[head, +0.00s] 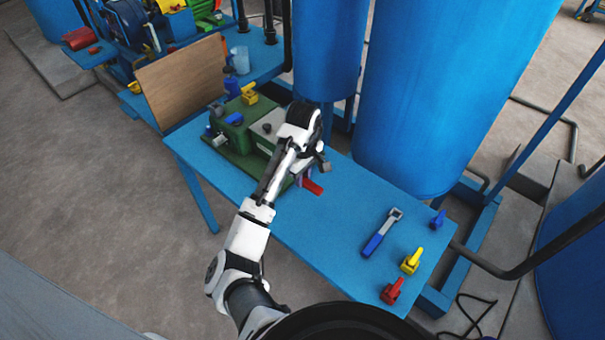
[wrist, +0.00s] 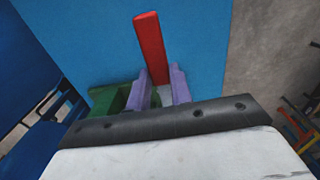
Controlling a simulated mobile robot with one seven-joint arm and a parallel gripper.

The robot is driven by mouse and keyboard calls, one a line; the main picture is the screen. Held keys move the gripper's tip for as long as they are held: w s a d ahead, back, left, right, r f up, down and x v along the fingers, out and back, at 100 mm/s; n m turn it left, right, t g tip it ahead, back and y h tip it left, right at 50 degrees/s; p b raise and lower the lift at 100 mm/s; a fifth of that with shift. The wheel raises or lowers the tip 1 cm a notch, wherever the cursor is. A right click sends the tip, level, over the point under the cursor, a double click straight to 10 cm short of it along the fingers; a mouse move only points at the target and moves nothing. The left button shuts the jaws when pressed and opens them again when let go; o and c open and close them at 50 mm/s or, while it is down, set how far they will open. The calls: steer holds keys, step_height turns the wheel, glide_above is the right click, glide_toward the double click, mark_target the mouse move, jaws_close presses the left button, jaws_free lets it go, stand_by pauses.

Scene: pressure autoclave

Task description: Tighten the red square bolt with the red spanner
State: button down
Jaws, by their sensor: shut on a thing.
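The red spanner shows as a red handle (head: 313,187) sticking out under my gripper (head: 308,173), over the middle of the blue table. In the wrist view the red handle (wrist: 150,48) points away from my purple fingers (wrist: 160,90), which are shut on the spanner. A grey part of it shows between the fingers. The spanner's far end is hidden by my gripper and wrist. My gripper is at the right side of the green machine (head: 238,133). I cannot make out the red square bolt; my arm covers that side of the machine.
On the table's right lie a blue-handled spanner (head: 382,232) and blue (head: 438,219), yellow (head: 411,260) and red (head: 392,291) handled pieces. A yellow handle (head: 249,93) is on the machine. Large blue tanks (head: 440,90) stand behind. A brown board (head: 185,82) is at the left. The table's middle right is clear.

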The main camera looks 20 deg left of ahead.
steer(key=shift+f+b, duration=1.05)
steer(key=shift+f, duration=1.5)
steer(key=shift+p, duration=1.3)
steer(key=shift+f+b, duration=0.55)
steer(key=shift+f, duration=0.75)
steer(key=c, duration=1.2)
jaws_free()
steer(key=shift+o, duration=0.2)
steer(key=shift+r, duration=0.1)
step_height(320, 180, up, 14)
steer(key=shift+f+p, duration=0.15)
steer(key=shift+p, duration=0.4)
